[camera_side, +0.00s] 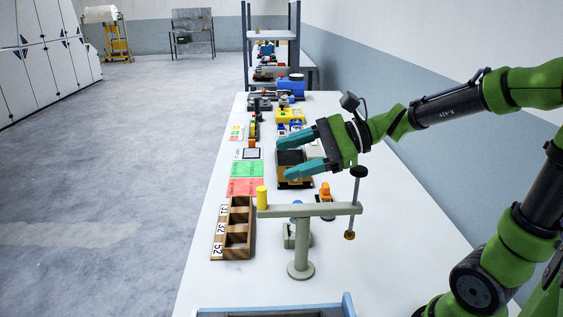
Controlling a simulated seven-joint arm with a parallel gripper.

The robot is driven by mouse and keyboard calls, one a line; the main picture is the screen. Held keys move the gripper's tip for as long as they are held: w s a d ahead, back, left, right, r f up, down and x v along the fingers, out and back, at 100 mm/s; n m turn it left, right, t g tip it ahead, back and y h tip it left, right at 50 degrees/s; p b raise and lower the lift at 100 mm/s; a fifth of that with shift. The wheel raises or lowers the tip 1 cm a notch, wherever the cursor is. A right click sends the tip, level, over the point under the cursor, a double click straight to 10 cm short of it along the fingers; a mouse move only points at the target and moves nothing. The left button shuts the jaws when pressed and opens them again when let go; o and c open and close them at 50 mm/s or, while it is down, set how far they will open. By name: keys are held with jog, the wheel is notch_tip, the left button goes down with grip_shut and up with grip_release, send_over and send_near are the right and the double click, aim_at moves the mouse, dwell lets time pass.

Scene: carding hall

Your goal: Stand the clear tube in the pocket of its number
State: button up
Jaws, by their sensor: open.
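A brown wooden rack (233,228) with a row of open pockets stands at the near left of the table. White number labels on its left side seem to read 31, 32 and 52. I cannot make out the clear tube in this view. My gripper (282,159) has two teal fingers spread apart, pointing left. It appears over or in front of a dark-topped brown box (296,183), farther back than the rack. I see nothing between the fingers.
A grey T-shaped stand (301,250) rises right of the rack, a yellow cylinder (262,197) at its beam's left end. Green (247,169) and red (243,187) mats lie behind the rack. A blue-edged tray (270,312) is at the front. Several objects crowd the back.

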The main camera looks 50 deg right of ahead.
jog(key=w+d+m+t+h, duration=0.4)
jog(key=w+d+m+t, duration=0.3)
jog(key=d+m, duration=0.4)
send_over(294, 201)
jog(key=s, duration=0.2)
jog(key=f, duration=1.3)
jog(key=shift+s+d, duration=0.1)
jog(key=shift+d, duration=0.25)
jog(key=shift+f, duration=1.7)
notch_tip(294, 201, down, 4)
jog(key=shift+r, duration=0.1)
jog(key=shift+x, duration=1.15)
jog(key=shift+w+a, duration=0.2)
jog(key=shift+w, duration=0.15)
grip_shut()
